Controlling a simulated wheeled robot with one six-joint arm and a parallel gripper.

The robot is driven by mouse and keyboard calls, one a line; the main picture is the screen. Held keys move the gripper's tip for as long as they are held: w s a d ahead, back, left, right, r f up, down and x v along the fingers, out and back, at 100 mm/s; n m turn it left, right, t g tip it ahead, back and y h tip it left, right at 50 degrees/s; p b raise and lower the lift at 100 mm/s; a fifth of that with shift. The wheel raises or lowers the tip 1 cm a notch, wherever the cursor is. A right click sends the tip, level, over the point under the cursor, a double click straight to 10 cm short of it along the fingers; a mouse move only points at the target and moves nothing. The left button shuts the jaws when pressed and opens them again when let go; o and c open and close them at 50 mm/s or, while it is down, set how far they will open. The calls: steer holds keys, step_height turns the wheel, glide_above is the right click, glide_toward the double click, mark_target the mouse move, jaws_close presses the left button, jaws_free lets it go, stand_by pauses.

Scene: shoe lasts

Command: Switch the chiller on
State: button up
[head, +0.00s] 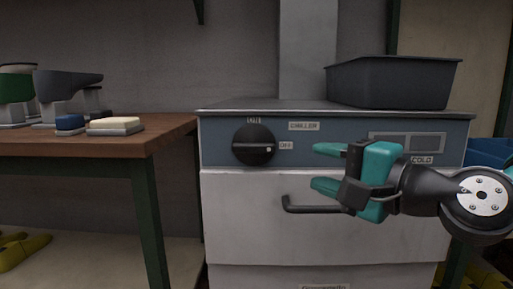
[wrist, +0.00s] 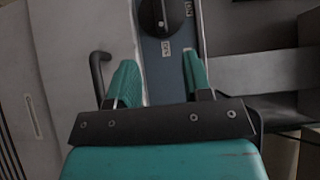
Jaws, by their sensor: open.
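The chiller (head: 345,215) is a white cabinet with a blue-grey control panel and a label reading "CHILLER". Its round black knob (head: 253,145) is on the left of the panel, with its white mark pointing right at the "OFF" label; another label sits above the knob. In the wrist view the knob (wrist: 162,16) is at the top, beyond the fingertips. My gripper (head: 318,168) is open and empty, in front of the panel to the right of the knob and apart from it. Its teal fingers also show in the wrist view (wrist: 157,80).
A dark handle (head: 315,209) sticks out from the door below the panel. A grey bin (head: 395,82) stands on the chiller's top. A wooden table (head: 90,143) at left holds a blue-topped brush (head: 70,123), a cream-topped brush (head: 115,126) and dark shapes behind.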

mark_target(257, 149)
steer(key=p+x, duration=1.1)
steer(key=x, duration=0.3)
steer(key=shift+a+r, duration=0.1)
steer(key=shift+w+a+p, duration=0.35)
jaws_close()
